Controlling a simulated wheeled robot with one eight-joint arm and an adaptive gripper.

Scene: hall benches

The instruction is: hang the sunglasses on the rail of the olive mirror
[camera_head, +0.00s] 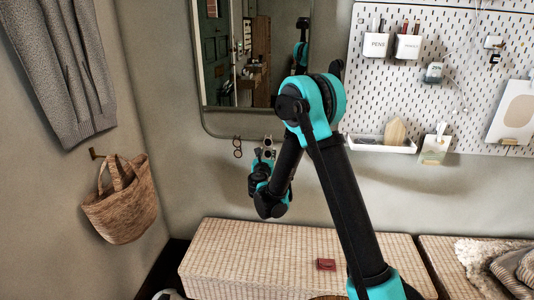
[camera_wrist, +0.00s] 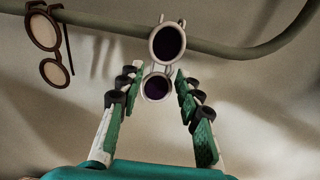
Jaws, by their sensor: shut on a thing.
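The white-framed sunglasses (camera_wrist: 166,42) with dark lenses stand on end between the fingertips of my gripper (camera_wrist: 156,84), which is shut on their lower part. The upper lens overlaps the olive mirror's rail (camera_wrist: 105,30) in the wrist view. I cannot tell whether the sunglasses touch the rail or are in front of it. In the head view, my gripper (camera_head: 262,161) is just below the bottom edge of the olive mirror (camera_head: 203,112), with the sunglasses (camera_head: 269,146) small at its tip. My arm hides part of the mirror.
Brown round glasses (camera_wrist: 45,45) hang on the rail to the left; they also show in the head view (camera_head: 238,147). A wicker bench (camera_head: 240,255) with a red item (camera_head: 326,265) stands below. A white pegboard (camera_head: 440,85) is at right, and a basket (camera_head: 122,205) hangs at left.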

